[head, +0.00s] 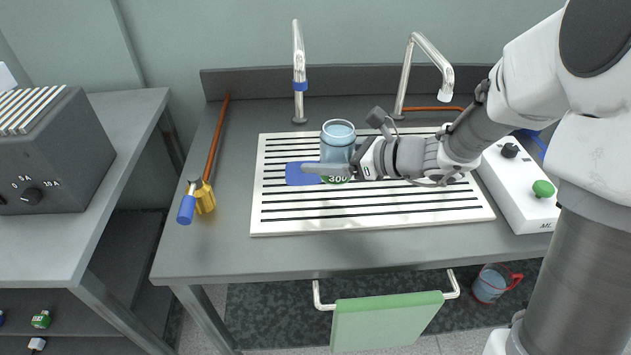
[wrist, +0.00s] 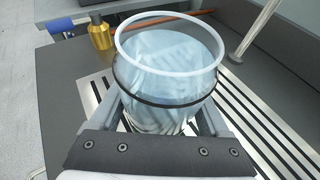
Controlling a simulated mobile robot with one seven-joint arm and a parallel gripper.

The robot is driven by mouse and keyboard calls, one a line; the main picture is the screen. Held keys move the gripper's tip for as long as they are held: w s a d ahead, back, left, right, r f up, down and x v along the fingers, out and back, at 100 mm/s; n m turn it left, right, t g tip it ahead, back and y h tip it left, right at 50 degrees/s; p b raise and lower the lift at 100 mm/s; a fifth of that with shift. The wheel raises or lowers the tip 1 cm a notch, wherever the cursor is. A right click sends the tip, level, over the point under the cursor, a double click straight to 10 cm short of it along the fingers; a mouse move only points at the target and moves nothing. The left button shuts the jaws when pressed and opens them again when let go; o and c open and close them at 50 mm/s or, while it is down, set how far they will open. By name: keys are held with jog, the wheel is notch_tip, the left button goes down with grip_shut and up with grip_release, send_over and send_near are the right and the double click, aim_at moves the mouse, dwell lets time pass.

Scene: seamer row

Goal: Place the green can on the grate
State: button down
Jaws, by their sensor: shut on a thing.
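My gripper (head: 332,169) is shut on a pale blue, glassy can (head: 338,142) with a light rim. A green patch marked "300" shows low on the can, below my finger. In the wrist view the can (wrist: 165,75) stands between my two fingers, its open mouth up and a dark band around it; no green shows there. The grate (head: 276,218) is a pale panel with black slots on the counter. The can is upright over its middle. I cannot tell whether its base touches the grate, as my gripper hides part of it.
A flat blue piece (head: 303,173) lies on the grate, left of the can. Two metal taps (head: 299,70) (head: 405,75) rise behind. A brass fitting with a blue end (head: 204,198) is at left; a white box with a green knob (head: 520,190) is at right. The grate's front is clear.

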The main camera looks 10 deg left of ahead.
aim_at(313, 190)
jog(key=shift+s+a+f+b, duration=0.15)
jog(key=shift+a+f, duration=0.25)
jog(key=shift+a, duration=0.2)
jog(key=shift+a+f+b, duration=0.15)
jog(key=shift+a+f, duration=0.2)
jog(key=shift+a, duration=0.2)
jog(key=shift+f+b, duration=0.75)
jog(key=shift+f, duration=1.1)
jog(key=shift+f, duration=0.2)
grip_release()
